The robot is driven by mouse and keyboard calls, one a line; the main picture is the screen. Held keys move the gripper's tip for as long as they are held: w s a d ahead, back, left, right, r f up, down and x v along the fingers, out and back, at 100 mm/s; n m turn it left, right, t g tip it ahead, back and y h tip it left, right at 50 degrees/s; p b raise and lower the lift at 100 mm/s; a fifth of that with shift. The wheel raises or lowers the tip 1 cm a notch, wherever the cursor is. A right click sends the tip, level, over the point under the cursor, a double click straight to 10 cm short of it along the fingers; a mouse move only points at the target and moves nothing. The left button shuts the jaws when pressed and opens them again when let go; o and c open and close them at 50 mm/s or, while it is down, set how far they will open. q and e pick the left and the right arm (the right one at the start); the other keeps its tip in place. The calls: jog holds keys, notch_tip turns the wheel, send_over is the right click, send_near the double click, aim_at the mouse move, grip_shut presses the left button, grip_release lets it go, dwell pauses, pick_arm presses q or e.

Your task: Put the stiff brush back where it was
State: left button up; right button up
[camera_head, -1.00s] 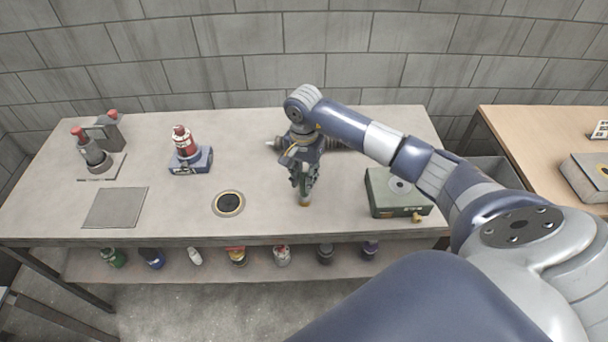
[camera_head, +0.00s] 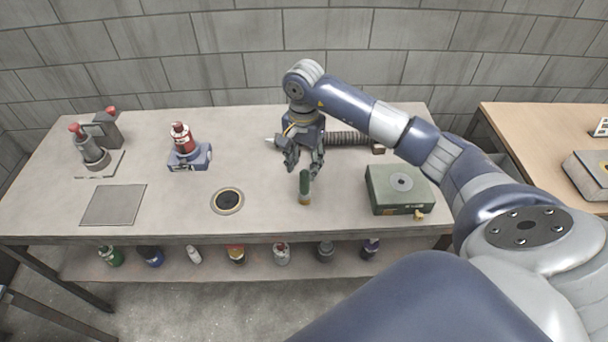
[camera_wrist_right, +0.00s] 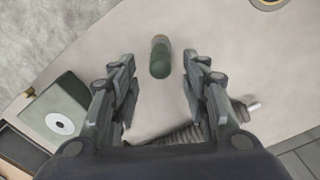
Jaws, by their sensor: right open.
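The stiff brush (camera_head: 304,188) stands upright on the table, with a green handle above and a tan lower end. My right gripper (camera_head: 302,168) is open just above and behind it, apart from it. In the right wrist view the brush (camera_wrist_right: 160,58) shows ahead of the open fingers (camera_wrist_right: 160,85), with nothing between them. My left gripper is not in view.
A green box (camera_head: 398,207) with a round disc stands to the right. A ribbed mesh tube (camera_head: 345,139) lies behind the gripper. A dark round ring (camera_head: 228,200), a blue-based red bottle (camera_head: 183,140) and a grey plate (camera_head: 114,205) are to the left. Several bottles line the lower shelf (camera_head: 215,262).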

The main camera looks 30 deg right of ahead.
notch_tip(320, 180, up, 8)
jog(key=b, duration=0.1)
jog(key=shift+b, duration=0.4)
jog(key=shift+f, duration=0.1)
